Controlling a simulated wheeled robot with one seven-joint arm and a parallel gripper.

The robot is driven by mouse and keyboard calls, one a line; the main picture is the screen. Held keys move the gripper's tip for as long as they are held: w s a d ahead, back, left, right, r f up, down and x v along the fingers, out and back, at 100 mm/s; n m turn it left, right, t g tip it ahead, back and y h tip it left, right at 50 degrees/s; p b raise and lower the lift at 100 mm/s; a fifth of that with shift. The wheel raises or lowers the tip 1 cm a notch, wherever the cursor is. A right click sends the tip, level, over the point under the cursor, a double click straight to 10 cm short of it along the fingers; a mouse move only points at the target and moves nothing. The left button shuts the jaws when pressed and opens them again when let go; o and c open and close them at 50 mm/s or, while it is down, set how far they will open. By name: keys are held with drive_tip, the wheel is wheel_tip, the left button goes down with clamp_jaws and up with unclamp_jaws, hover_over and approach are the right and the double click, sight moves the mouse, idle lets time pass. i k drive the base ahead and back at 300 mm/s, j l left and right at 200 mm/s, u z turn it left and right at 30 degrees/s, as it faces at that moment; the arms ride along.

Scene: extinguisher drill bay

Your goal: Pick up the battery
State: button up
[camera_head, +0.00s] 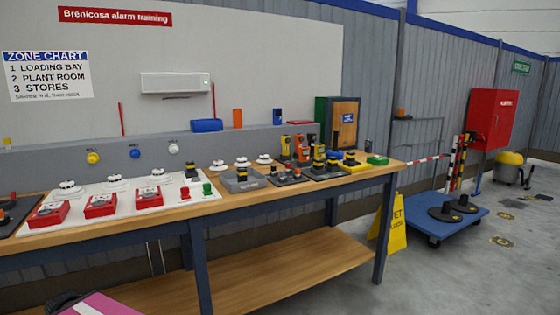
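I cannot tell for sure which item is the battery. A small dark block with a yellowish band (242,174) is at the grey tray (230,186) on the workbench; the tray's front lettering is too small to read. A similar dark block (191,170) stands at the back right of the white board. More small black and yellow items (319,160) stand on dark trays toward the bench's right end. My gripper is not recognisable in this view, so nothing shows it near any of these.
The wooden workbench (150,226) also carries red boxes (103,207), white detectors (115,181), a green piece (377,160) and a cabinet (343,122). A yellow wet-floor sign (397,226) and blue trolley (425,217) stand at right. The lower shelf (270,268) looks bare.

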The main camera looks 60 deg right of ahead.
sight(350, 156)
drive_tip(key=z, duration=2.85)
drive_tip(key=i, duration=0.4)
